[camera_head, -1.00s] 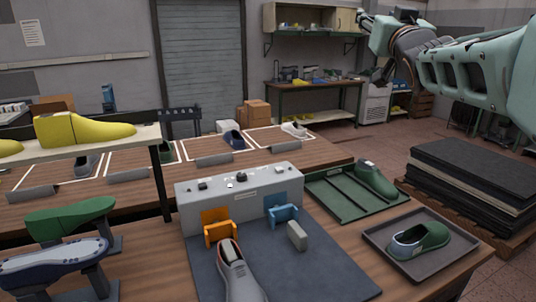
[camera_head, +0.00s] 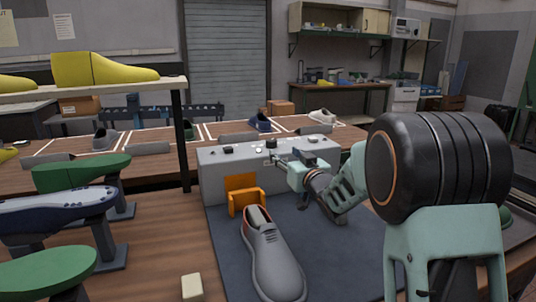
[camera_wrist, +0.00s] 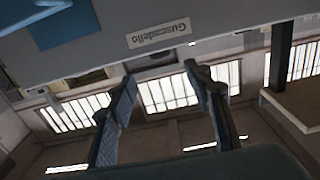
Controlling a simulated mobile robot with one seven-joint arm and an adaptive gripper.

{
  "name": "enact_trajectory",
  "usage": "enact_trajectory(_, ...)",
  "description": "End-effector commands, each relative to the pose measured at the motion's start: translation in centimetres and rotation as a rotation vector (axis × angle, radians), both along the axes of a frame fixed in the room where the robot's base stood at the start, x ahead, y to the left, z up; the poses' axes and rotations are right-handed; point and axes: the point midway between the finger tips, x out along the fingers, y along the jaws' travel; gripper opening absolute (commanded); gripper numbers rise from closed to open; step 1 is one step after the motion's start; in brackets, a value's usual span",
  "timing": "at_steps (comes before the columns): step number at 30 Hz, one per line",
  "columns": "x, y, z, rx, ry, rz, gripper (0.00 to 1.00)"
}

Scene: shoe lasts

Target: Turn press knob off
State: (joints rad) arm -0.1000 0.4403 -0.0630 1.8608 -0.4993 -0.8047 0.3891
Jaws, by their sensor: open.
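The grey press box (camera_head: 222,180) stands at the back of the blue-grey mat, with several small controls on its top. A dark knob (camera_head: 270,143) sits near the middle of the top, just behind my fingertips; which control is the press knob I cannot tell. My gripper (camera_head: 284,157) is at the press's front upper edge, open and empty. In the wrist view the open fingers (camera_wrist: 160,75) are spread apart, with the labelled press face (camera_wrist: 90,50) across the top of the picture.
A grey shoe (camera_head: 272,255) lies on the mat (camera_head: 335,265) before the orange bracket (camera_head: 242,193). Green lasts (camera_head: 82,172) and a shelf with yellow lasts (camera_head: 105,70) stand at left. My arm hides much of the right side.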

Motion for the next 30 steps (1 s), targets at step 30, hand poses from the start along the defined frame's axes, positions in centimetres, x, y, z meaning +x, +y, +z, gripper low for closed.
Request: enact_trajectory(30, 9.9, 4.2, -0.1, 0.001, 0.0, 0.001, 0.46)
